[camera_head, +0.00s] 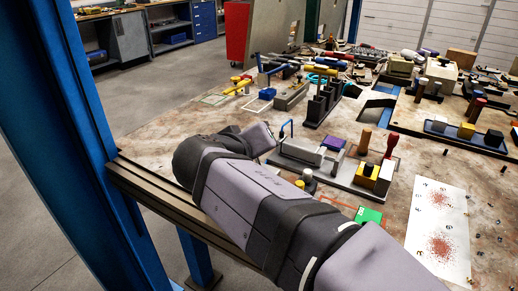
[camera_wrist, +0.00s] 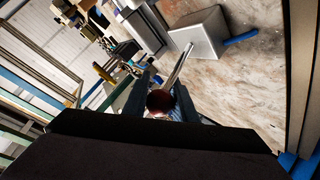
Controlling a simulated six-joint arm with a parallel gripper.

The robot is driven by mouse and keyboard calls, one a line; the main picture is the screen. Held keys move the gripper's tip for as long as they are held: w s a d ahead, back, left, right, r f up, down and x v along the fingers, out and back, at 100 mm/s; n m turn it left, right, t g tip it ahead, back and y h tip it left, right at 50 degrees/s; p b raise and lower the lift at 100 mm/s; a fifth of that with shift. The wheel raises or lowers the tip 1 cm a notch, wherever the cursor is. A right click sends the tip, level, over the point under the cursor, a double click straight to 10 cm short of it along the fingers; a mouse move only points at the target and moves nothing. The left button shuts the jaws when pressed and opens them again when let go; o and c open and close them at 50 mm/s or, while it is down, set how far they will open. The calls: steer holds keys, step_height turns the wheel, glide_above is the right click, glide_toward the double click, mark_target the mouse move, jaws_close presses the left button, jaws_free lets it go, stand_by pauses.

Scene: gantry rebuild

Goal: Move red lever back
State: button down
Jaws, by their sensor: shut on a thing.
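In the wrist view, my gripper (camera_wrist: 160,98) has its two dark fingers on either side of the round dark red knob of the red lever (camera_wrist: 159,103). It is shut on this knob. A bare metal rod (camera_wrist: 181,64) runs from near the knob up to a grey block (camera_wrist: 200,34). The rod is tilted in the picture. In the head view, my arm's grey links cross the foreground, and the fingers and the held knob cannot be made out there.
In the head view, a grey fixture (camera_head: 302,151) with a blue handle stands just right of my wrist. A separate red-handled piece (camera_head: 391,145) stands by a yellow block (camera_head: 366,170). A blue post (camera_head: 85,130) rises at left. The worktop's back is crowded.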

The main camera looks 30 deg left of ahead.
steer(key=c, duration=1.4)
jaws_free()
steer(key=shift+c, duration=0.2)
steer(key=shift+s, duration=0.1)
steer(key=v, duration=0.7)
steer(key=shift+r, duration=0.1)
